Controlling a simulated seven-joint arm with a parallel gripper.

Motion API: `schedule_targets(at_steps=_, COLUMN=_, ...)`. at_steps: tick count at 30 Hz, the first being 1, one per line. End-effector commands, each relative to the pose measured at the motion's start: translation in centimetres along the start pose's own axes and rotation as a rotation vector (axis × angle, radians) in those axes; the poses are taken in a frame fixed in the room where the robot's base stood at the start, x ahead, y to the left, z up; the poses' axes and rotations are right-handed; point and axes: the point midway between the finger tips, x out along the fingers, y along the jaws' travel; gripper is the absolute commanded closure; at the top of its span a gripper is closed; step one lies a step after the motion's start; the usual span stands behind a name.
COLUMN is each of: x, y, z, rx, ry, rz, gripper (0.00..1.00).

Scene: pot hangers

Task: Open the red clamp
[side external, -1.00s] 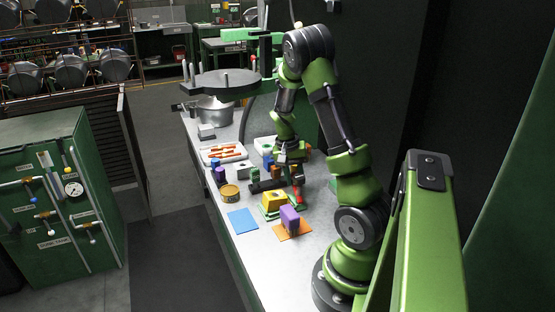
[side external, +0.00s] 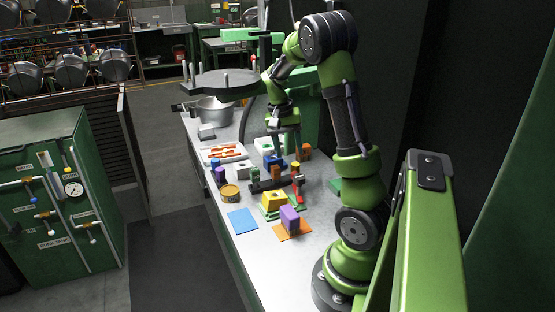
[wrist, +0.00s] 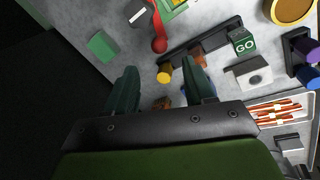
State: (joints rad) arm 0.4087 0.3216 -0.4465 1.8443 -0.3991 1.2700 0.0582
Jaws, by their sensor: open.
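A red lever with a round knob (wrist: 159,44), which seems to belong to the red clamp, lies just beyond my fingertips in the wrist view. A small red upright part (side external: 298,183) shows at the right end of a dark bar in the side view. I cannot tell whether the clamp is open or shut. My gripper (wrist: 159,67) is open and empty, its two dark green fingers apart. In the side view my gripper (side external: 283,148) hangs above the bench, behind the red part, and its fingertips are hard to make out.
A yellow block (side external: 273,201), a purple block (side external: 290,217) and a blue mat (side external: 242,219) lie nearer. A white tray (side external: 212,158) of red sticks stands left. The bench's near left is clear.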

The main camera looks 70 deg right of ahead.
Motion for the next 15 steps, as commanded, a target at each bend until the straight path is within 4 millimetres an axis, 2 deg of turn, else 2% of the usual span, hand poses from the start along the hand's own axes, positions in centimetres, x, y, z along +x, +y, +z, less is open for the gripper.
schedule_targets(at_steps=1, x=-1.3, y=-0.1, z=0.0, rx=-0.001, ry=0.005, rz=-0.003, gripper=0.46)
schedule_targets(at_steps=6, x=-4.4, y=0.0, z=0.0, rx=0.000, ry=0.003, rz=-0.001, gripper=0.46)
schedule_targets(at_steps=10, x=-5.8, y=0.0, z=0.0, rx=0.000, ry=0.001, rz=0.000, gripper=0.46)
schedule_targets(at_steps=15, x=-6.4, y=0.0, z=0.0, rx=0.000, ry=-0.001, rz=0.001, gripper=0.46)
